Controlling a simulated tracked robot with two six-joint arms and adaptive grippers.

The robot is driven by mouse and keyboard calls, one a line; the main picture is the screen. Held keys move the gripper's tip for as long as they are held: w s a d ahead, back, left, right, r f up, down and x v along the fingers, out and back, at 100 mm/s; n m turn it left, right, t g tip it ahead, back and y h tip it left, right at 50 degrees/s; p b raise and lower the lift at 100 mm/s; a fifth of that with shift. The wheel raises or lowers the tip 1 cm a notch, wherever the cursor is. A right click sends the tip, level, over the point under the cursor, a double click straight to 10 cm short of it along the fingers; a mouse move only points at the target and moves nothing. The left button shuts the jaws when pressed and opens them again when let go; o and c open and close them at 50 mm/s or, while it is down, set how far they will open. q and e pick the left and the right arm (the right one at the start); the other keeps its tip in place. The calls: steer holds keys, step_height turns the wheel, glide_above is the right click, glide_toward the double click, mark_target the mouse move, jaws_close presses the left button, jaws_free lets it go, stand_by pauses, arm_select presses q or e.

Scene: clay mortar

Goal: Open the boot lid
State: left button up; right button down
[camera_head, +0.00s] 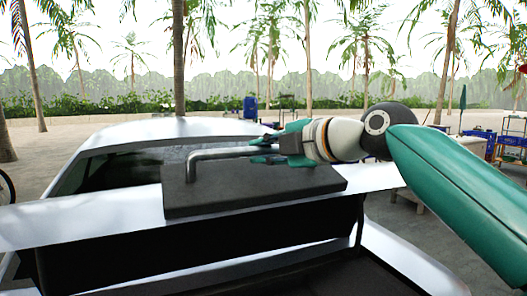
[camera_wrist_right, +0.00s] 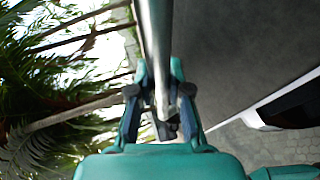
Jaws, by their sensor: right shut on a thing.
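The silver boot lid (camera_head: 90,222) of the car stands raised in the head view, with a dark opening beneath it. A dark flat plate (camera_head: 240,199) sits on top of the lid and carries a bent metal handle (camera_head: 215,154). My right gripper (camera_head: 272,148) comes in from the right and is shut on the handle's bar near its right end. In the right wrist view the bar (camera_wrist_right: 154,35) runs down between the fingers of my right gripper (camera_wrist_right: 158,95). My left gripper is not in view.
The car's roof and rear window (camera_head: 120,168) lie behind the lid. The silver body edge (camera_head: 405,262) is at the lower right. Blue crates (camera_head: 475,146) and shelves stand far off at the right. Palms and open paved ground surround the car.

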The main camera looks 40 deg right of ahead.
steer(key=shift+n+t, duration=0.3)
steer(key=shift+t, duration=0.3)
steer(key=s+f+b, duration=0.2)
steer(key=b, duration=0.1)
steer(key=s+a+f+b, duration=0.1)
steer(key=s+b, duration=0.1)
steer(key=b, duration=0.1)
steer(key=s+f+b, duration=0.2)
steer(key=b, duration=0.2)
steer(key=shift+s+a+f, duration=0.2)
steer(key=shift+a+f, duration=0.1)
steer(key=shift+a, duration=0.1)
steer(key=shift+s+a+f+b, duration=0.1)
steer(key=shift+s+f+b, duration=0.05)
steer(key=shift+s+b, duration=0.3)
steer(key=c, duration=1.1)
jaws_free()
steer(key=shift+s, duration=0.1)
glide_toward(261, 190)
steer(key=f+v, duration=0.1)
steer(key=v, duration=0.5)
steer(key=shift+s+r, duration=0.3)
steer(key=shift+s, duration=0.05)
